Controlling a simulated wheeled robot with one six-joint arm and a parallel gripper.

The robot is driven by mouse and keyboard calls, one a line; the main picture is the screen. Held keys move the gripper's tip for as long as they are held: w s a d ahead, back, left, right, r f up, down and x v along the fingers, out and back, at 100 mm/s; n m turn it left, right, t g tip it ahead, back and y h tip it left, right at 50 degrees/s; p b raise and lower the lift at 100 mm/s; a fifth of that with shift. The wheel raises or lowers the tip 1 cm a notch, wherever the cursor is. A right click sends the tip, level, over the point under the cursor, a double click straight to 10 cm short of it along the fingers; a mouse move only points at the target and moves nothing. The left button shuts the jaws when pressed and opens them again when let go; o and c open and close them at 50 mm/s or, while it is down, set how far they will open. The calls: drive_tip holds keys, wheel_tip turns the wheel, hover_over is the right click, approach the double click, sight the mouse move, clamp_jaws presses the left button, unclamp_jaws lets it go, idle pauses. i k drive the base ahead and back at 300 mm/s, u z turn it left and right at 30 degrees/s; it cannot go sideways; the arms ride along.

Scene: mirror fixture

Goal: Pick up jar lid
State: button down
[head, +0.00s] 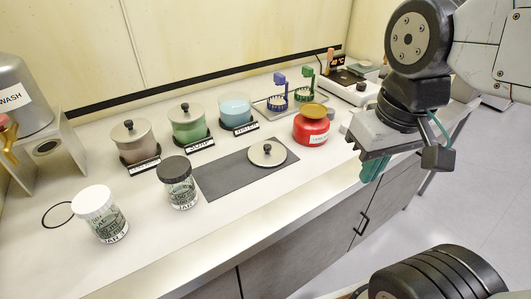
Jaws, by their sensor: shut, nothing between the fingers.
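A round, pale metal lid with a black knob (267,153) lies flat on the dark grey mat (228,178) in the middle of the counter. A jar with a black lid (176,183) stands at the mat's left end, and a jar with a white lid (101,213) stands further left. My gripper (370,171) is at the right, over the counter's front edge, its teal fingers pointing down. It is shut and empty, apart from the lid and both jars. The fingers are partly hidden by the gripper's body.
Lidded brown (136,141) and green (188,124) canisters and a lidless blue one (236,111) stand behind the mat. A red pot (311,124) stands right of the lid. A tray with blue and green stands (284,103) is behind. The front counter strip is clear.

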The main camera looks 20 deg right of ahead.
sight(267, 154)
drive_tip(key=u, duration=0.5)
drive_tip(key=k, duration=1.15)
drive_tip(key=z, duration=0.65)
drive_tip(key=i, duration=1.45)
drive_tip(key=u, duration=0.15)
